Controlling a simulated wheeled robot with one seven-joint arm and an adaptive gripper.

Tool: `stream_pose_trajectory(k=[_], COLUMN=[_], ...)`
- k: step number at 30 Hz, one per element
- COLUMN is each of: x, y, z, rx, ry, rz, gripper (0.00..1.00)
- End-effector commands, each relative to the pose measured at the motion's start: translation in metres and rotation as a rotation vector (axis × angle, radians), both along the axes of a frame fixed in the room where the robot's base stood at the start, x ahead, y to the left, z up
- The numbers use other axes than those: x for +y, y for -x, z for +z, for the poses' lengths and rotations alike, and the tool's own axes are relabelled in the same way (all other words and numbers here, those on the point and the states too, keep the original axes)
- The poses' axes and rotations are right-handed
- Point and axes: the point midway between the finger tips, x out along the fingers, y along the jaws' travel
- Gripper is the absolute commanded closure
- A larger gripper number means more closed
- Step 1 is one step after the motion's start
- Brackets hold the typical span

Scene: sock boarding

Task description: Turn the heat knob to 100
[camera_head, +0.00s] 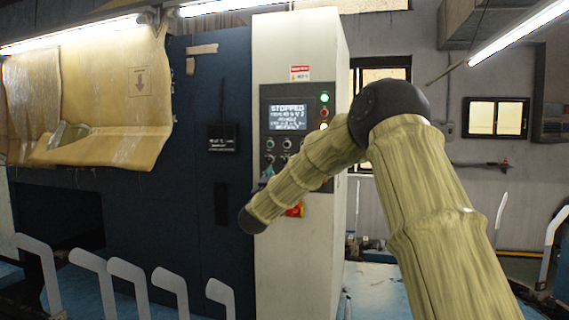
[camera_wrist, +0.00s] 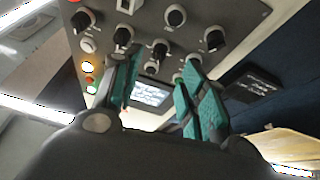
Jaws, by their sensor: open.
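The control panel (camera_head: 290,127) is on the white cabinet, with a lit screen (camera_head: 288,115) reading STOPPED and small knobs below it. In the wrist view the grey panel face (camera_wrist: 140,22) carries several black rotary knobs. Their labels are too small to read, so I cannot tell which is the heat knob. My gripper (camera_wrist: 158,60) is open with teal finger pads, its fingers pointing at the panel. One black knob (camera_wrist: 160,48) shows between the fingertips; contact cannot be told. In the head view only a bit of teal finger shows at the panel; my arm hides the rest.
A red and yellow emergency stop (camera_head: 295,210) sits low on the cabinet, close to my arm. Lit indicator lamps (camera_head: 324,98) line the screen's side. A row of white sock boards (camera_head: 130,280) stands at lower left. Yellowish curtains (camera_head: 100,95) hang at left.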

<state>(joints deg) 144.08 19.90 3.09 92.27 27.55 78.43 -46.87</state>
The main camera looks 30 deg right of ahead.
Motion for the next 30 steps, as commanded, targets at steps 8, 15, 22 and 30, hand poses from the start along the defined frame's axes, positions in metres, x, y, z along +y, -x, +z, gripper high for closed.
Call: stream_pose_trajectory(k=[8, 15, 22, 30], x=[-0.034, -0.053, -0.057, -0.057], y=[-0.027, -0.04, -0.044, -0.044], z=[0.019, 0.027, 0.029, 0.029], rx=[0.0, 0.001, 0.001, 0.001], ry=[-0.001, 0.0, 0.001, 0.001], rz=[-0.002, -0.004, -0.003, -0.003], gripper=[0.58, 0.58, 0.58, 0.72])
